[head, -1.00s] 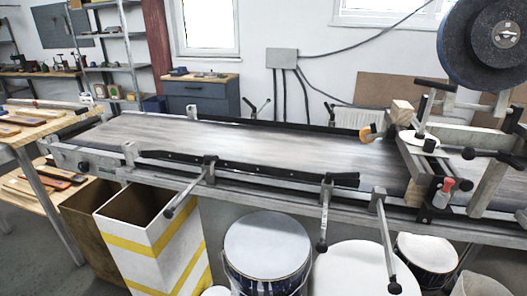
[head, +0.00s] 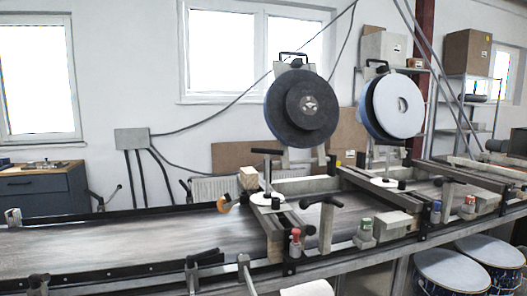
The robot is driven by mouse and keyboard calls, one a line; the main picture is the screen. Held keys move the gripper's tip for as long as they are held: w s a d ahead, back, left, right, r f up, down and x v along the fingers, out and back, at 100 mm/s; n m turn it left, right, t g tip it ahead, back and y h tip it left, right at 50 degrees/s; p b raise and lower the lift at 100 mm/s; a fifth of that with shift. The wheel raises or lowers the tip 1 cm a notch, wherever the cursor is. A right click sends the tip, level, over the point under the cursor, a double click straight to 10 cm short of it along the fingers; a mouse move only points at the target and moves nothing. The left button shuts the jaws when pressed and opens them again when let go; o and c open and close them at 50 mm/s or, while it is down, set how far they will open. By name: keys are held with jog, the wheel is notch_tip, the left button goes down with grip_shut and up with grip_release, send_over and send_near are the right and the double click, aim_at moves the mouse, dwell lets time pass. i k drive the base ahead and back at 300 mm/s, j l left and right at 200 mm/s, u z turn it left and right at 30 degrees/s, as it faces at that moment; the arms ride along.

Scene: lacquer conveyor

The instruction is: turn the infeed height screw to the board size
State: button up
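At the left unit, a T-shaped handle (head: 267,151) stands on a post above a white round plate (head: 268,199). A second similar T-handle (head: 387,143) stands at the right unit. A black bar handle (head: 321,201) sits on a grey upright in front. I cannot tell which of these is the infeed height screw. No board lies on the visible belt. My gripper is not in view.
The large left disc (head: 303,106) and right disc (head: 396,106) rise above the belt. Drums (head: 452,272) stand below right. A blue cabinet (head: 42,190) is at left.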

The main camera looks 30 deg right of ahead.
aim_at(268, 153)
jog(key=i+l+u, duration=0.4)
jog(key=i, duration=0.2)
jog(key=u, duration=5.05)
jog(key=z, duration=3.7)
